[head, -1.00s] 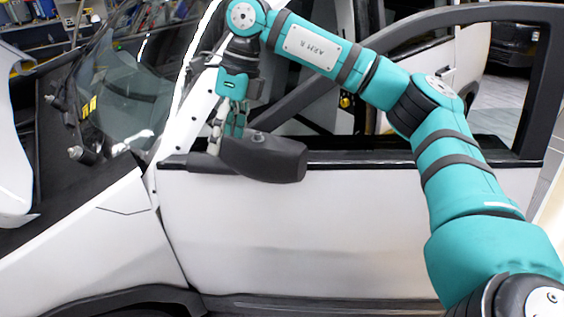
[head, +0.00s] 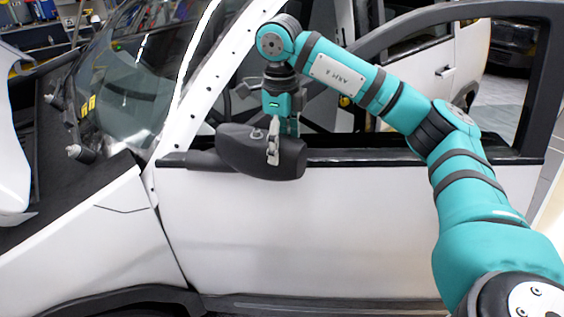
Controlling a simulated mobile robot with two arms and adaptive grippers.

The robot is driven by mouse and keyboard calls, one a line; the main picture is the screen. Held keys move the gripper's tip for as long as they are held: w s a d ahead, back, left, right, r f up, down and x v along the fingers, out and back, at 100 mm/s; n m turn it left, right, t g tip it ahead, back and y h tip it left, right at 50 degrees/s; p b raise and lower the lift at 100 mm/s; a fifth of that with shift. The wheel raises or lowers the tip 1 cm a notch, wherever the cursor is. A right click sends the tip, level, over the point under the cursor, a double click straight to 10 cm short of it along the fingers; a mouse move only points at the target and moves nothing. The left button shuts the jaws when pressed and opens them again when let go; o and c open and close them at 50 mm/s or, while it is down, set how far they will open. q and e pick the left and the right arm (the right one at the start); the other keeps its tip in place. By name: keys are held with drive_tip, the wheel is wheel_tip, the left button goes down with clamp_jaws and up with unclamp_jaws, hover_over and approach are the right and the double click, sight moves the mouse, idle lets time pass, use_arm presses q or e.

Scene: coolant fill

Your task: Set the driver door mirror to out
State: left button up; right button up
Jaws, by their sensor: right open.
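The driver door mirror (head: 236,150) is a dark grey housing on the front upper corner of the white door (head: 350,225), just below the window line. A dark base joins it to the door on its left. My right gripper (head: 279,145) points down at the right part of the mirror. One pale finger shows in front of the housing, and the other finger is partly hidden. The gripper is open; whether it touches the housing I cannot tell. My left gripper is not in view.
The window frame (head: 440,20) arches above the door, with the window opening behind my right arm. The white windshield pillar (head: 197,85) stands left of the gripper. The windshield and the open engine bay area lie farther left.

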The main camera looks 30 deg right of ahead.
sight(281, 161)
wheel_tip(281, 161, down, 6)
drive_tip(key=shift+w+d+r+p, duration=0.1)
drive_tip(key=shift+r+p, duration=0.05)
drive_tip(key=shift+p, duration=0.55)
clamp_jaws()
